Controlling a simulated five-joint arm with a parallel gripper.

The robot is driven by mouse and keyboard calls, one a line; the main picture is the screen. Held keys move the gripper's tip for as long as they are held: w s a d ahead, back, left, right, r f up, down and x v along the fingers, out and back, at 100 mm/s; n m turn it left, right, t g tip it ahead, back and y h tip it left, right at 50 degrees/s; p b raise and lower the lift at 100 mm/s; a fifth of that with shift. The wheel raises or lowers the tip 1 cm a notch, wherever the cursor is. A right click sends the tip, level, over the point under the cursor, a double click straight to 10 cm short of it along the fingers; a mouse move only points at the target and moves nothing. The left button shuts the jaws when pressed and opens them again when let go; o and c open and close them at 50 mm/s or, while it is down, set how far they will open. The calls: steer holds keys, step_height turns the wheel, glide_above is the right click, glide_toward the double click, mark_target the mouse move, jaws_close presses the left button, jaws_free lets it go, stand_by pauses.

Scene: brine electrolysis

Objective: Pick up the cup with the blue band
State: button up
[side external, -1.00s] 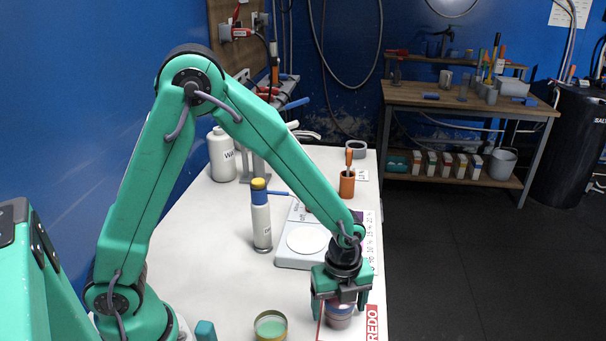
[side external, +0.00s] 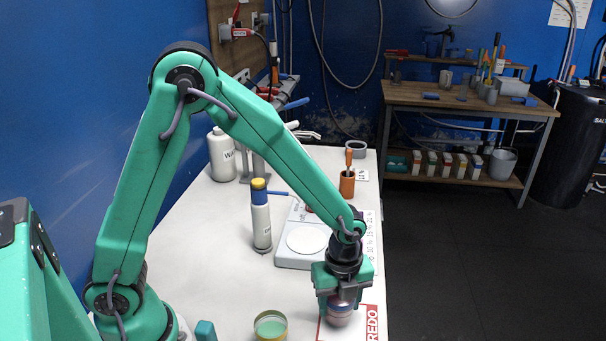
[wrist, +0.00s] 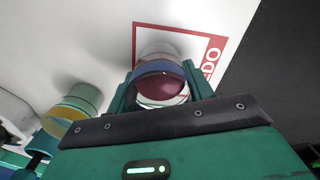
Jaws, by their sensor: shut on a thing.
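The cup with the blue band (side external: 339,314) is clear-walled with dark red contents. In the side view it is over the red-bordered REDO card (side external: 372,322); I cannot tell whether its base touches the card. My gripper (side external: 340,297) points down and is shut around the cup, with a finger on either side. In the wrist view the cup (wrist: 160,84) is between the fingers, its blue band facing the camera. The fingers hide part of its sides.
A cup with a yellow band and green contents (side external: 270,326) stands to the left. The bench's right edge is close to the card.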

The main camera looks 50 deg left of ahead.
steer(key=shift+r, duration=0.5)
step_height(320, 180, up, 2)
steer(key=shift+w+r, duration=0.1)
steer(key=shift+r, duration=0.05)
steer(key=s+d+r, duration=0.6)
steer(key=s+d, duration=0.1)
steer(key=s, duration=0.2)
steer(key=shift+s+d+r, duration=0.15)
steer(key=shift+r, duration=0.25)
steer(key=w+a+r+n, duration=0.2)
steer(key=w+a+n, duration=0.2)
steer(key=w+a, duration=0.2)
steer(key=w+a+r+n, duration=0.2)
steer(key=w+a+n, duration=0.3)
steer(key=a, duration=0.6)
steer(key=shift+w+r, duration=0.4)
